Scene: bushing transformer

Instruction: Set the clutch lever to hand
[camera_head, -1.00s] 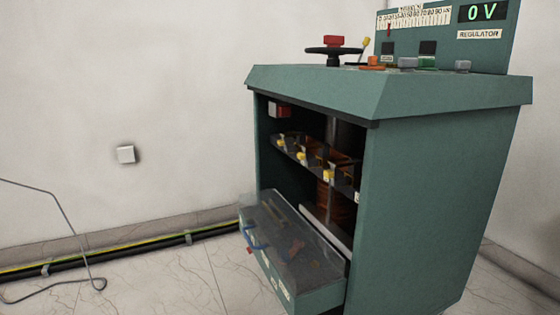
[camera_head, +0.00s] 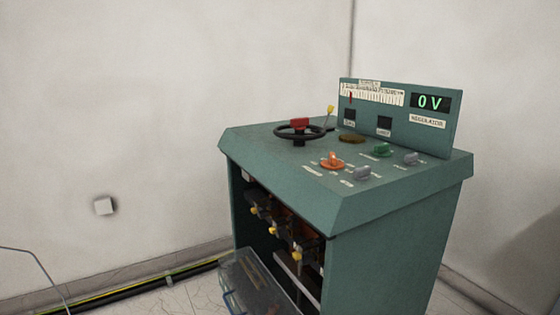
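A lever with a yellow knob (camera_head: 330,110) stands upright at the back left of the green cabinet's top, behind the black handwheel (camera_head: 299,132) with its red hub. It looks like the clutch lever, but no label for it is readable, so its setting cannot be told. The cabinet (camera_head: 385,235) is the regulator, with a sloped control top. My gripper is not in view.
The upright panel (camera_head: 427,125) shows 0 V. An orange knob (camera_head: 333,161), a green knob (camera_head: 381,151) and grey knobs sit on the top. The front is open, with a clear-topped drawer (camera_head: 252,283) out. Wall surrounds the cabinet at the back.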

